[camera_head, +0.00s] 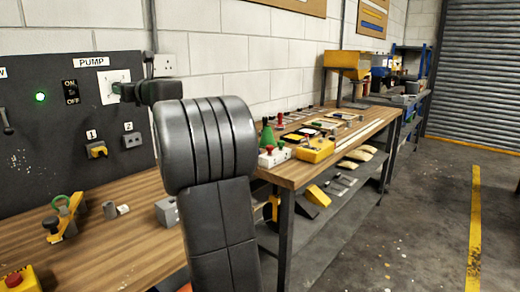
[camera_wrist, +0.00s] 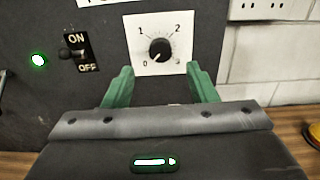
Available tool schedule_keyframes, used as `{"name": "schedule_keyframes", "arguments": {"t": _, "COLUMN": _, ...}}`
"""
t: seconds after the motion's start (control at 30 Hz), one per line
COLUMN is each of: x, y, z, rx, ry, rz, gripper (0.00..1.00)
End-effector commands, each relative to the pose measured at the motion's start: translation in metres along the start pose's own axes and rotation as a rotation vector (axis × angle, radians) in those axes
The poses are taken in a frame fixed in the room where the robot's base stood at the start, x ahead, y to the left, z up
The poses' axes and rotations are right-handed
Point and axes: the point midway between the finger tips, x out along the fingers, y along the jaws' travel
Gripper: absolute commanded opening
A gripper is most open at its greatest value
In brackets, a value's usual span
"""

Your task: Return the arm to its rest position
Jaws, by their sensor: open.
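My gripper (camera_wrist: 159,70) is open, its two green fingers apart on either side below the black dial knob (camera_wrist: 160,50) in the wrist view. Nothing is between the fingers. The knob sits on a white plate marked 0 to 3, and its white mark points toward 0. In the head view my arm is stretched toward the dark panel (camera_head: 40,140), with my gripper (camera_head: 118,90) close in front of the dial plate (camera_head: 108,78) under the PUMP label. Whether the fingers touch the panel cannot be told.
A toggle switch (camera_wrist: 72,53) and a lit green lamp (camera_wrist: 38,60) are left of the dial. A second bench (camera_head: 300,172) runs along the wall. Floor at right is open.

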Motion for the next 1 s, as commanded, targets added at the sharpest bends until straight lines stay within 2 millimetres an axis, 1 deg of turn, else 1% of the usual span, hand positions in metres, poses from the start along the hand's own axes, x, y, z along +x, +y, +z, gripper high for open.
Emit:
{"name": "schedule_keyframes", "arguments": {"t": 0.03, "x": 0.010, "y": 0.000, "z": 0.000, "rx": 0.001, "ry": 0.001, "rz": 0.001, "gripper": 0.52}}
{"name": "schedule_keyframes", "arguments": {"t": 0.4, "x": 0.068, "y": 0.000, "z": 0.001, "rx": 0.001, "ry": 0.001, "rz": -0.001, "gripper": 0.52}}
{"name": "schedule_keyframes", "arguments": {"t": 0.47, "x": 0.066, "y": 0.000, "z": 0.004, "rx": 0.086, "ry": 0.000, "rz": -0.001, "gripper": 0.52}}
{"name": "schedule_keyframes", "arguments": {"t": 1.0, "x": 0.065, "y": -0.001, "z": 0.003, "rx": 0.817, "ry": 0.001, "rz": -0.001, "gripper": 0.52}}
